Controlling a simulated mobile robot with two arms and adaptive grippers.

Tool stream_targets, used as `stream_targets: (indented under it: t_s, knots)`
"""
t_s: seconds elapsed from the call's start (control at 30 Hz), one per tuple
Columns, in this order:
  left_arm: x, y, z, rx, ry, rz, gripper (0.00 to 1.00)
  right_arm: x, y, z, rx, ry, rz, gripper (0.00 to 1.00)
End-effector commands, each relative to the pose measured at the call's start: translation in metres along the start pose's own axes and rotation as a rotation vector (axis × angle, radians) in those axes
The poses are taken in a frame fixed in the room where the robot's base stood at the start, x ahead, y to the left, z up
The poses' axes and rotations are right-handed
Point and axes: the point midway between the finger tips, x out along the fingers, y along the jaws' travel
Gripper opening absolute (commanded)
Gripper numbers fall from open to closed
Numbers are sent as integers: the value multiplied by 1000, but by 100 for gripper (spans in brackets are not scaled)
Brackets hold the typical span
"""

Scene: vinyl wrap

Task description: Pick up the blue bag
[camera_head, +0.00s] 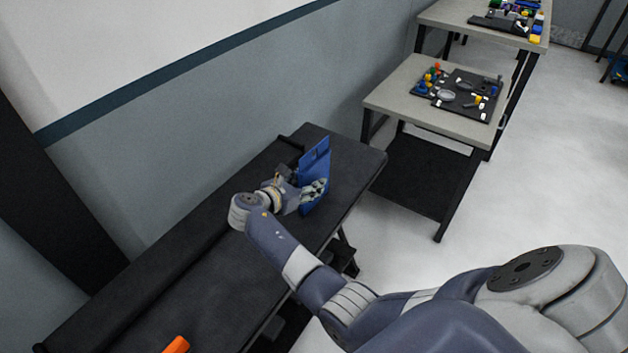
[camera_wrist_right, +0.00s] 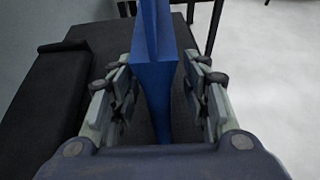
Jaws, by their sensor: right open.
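The blue bag (camera_head: 315,168) stands upright and thin on the black bench (camera_head: 345,160), near its far end. My right gripper (camera_head: 305,190) is at the bag in the head view, and its near finger covers the bag's lower part. In the right wrist view the right gripper (camera_wrist_right: 160,100) is open, with one finger on each side of the blue bag (camera_wrist_right: 157,75). A gap shows between the bag and each finger. The bag's lowest part is hidden by the gripper body. My left gripper is not in view.
An orange object (camera_head: 176,345) lies on the near part of the bench. A raised black ledge runs along the bench's wall side. Grey tables (camera_head: 400,98) with small parts stand beyond. The middle of the bench is clear.

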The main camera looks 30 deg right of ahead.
Motion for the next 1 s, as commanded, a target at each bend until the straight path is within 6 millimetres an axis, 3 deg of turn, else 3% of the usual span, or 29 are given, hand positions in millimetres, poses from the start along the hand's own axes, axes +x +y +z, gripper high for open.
stream_targets:
  t_s: [0.2, 0.47, 0.67, 1.0]
  knots:
    - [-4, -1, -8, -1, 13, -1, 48, 26, 0, 1, 1, 0, -1, 43]
    - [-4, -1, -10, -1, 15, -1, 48, 28, 0, 0, 1, 1, 0, 43]
    - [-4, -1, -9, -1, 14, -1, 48, 28, 0, 0, 1, 1, 0, 0]
    - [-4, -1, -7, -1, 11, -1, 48, 28, 0, 1, 2, 0, 0, 0]
